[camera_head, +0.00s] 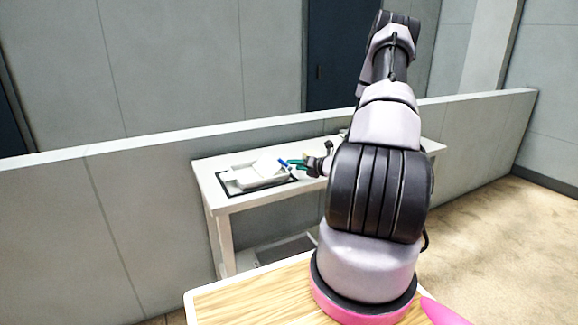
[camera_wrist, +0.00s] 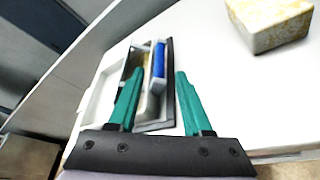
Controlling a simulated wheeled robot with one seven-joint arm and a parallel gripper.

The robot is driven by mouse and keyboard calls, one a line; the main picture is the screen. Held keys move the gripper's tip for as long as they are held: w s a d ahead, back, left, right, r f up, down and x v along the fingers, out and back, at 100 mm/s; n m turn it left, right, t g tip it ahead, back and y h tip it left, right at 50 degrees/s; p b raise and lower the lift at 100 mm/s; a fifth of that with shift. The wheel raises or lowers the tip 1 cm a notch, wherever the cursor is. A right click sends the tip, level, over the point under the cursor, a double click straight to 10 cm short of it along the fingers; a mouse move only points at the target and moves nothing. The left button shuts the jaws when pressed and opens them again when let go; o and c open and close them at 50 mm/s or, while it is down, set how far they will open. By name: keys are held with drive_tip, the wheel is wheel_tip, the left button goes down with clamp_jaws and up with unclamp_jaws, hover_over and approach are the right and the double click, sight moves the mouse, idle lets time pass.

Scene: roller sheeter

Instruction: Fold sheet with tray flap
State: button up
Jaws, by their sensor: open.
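The white tray (camera_head: 262,182) sits on a dark mat at the left of the table, with pale flat parts on or over it. I cannot tell which of these is the flap and which is the sheet. In the wrist view the white tray frame (camera_wrist: 88,105) shows at the left. A blue bar (camera_wrist: 158,62) lies beside a black edge, seen in the gap between my fingers; it also shows in the head view (camera_head: 283,164). My gripper (camera_wrist: 159,74) has green fingers, spread open, with no visible contact on the bar. In the head view my gripper (camera_head: 297,162) is at the tray's right side.
A pale yellowish block (camera_wrist: 268,25) stands on the white table (camera_head: 228,204), right of my gripper in the wrist view. A low grey partition (camera_head: 150,175) runs behind the table. My arm hides much of the table's right part in the head view.

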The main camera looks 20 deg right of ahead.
drive_tip(key=x, duration=0.5)
drive_tip(key=shift+s, duration=0.1)
clamp_jaws()
idle(1.3)
